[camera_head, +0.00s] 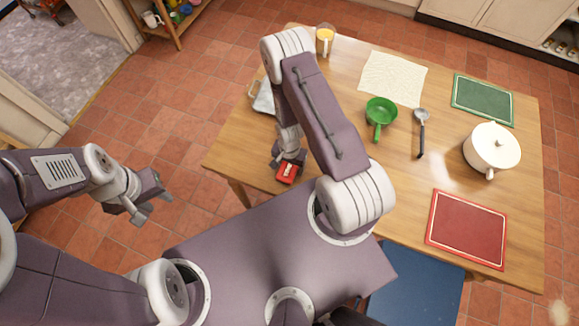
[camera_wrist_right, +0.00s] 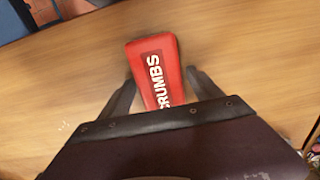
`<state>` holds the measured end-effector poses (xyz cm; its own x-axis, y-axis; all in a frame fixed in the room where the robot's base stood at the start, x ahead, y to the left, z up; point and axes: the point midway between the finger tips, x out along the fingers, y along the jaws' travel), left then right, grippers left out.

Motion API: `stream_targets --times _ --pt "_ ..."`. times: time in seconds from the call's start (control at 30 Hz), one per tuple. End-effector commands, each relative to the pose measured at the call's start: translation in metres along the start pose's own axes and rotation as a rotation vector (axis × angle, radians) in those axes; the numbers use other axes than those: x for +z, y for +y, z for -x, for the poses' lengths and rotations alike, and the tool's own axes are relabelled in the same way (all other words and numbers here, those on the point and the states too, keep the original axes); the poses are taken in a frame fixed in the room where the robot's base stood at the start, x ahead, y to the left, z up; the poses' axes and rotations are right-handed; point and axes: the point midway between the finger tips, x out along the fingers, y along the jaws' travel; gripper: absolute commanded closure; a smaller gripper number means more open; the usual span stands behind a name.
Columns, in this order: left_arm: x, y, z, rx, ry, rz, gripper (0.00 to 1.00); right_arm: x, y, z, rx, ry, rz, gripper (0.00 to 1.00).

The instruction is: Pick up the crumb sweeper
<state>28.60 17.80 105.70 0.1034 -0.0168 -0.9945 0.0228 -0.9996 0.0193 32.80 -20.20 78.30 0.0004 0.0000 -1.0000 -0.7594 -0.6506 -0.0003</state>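The crumb sweeper (camera_head: 286,174) is a small red block at the table's near left edge. My left gripper (camera_head: 153,199) is open and empty above the floor, left of the table.
The wooden table (camera_head: 340,105) holds a yellow-filled mug (camera_head: 325,40), cream cloth (camera_head: 393,78), green pan (camera_head: 380,111), ladle (camera_head: 421,130), white pot (camera_head: 491,149), green mat (camera_head: 483,99) and red mat (camera_head: 466,229). A metal item (camera_head: 262,98) is partly behind my right arm. A blue seat (camera_head: 415,298) is in front.

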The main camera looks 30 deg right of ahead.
Motion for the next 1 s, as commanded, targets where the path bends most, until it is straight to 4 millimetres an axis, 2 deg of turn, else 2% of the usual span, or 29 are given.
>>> stream_targets --times 0.03,0.2,0.23,0.53,0.67,0.77,1.0 --pt "0.0 0.0 0.0 0.0 0.0 0.0 0.64 0.0 0.0 0.0 0.0 0.0 0.0 0.43" --pt "0.0 0.0 0.0 0.0 0.0 0.0 0.64 0.0 0.0 0.0 0.0 0.0 0.0 0.91" --pt "0.0 0.0 0.0 0.0 0.0 0.0 0.64 0.0 0.0 0.0 0.0 0.0 0.0 0.95" --pt "0.0 0.0 -0.001 0.0 0.0 0.0 0.64 0.0 0.0 0.006 -0.001 0.001 0.0 0.95" --pt "0.0 0.0 -0.003 0.0 0.0 0.0 0.64 0.0 0.0 0.022 -0.001 0.001 0.0 0.95" --pt "0.001 0.0 -0.005 0.0 0.0 0.0 0.64 -0.001 -0.001 0.042 -0.004 0.004 0.0 0.95" --pt "0.001 0.0 -0.012 0.0 0.0 0.0 0.64 0.013 0.057 0.074 0.0 0.0 -0.007 0.95"
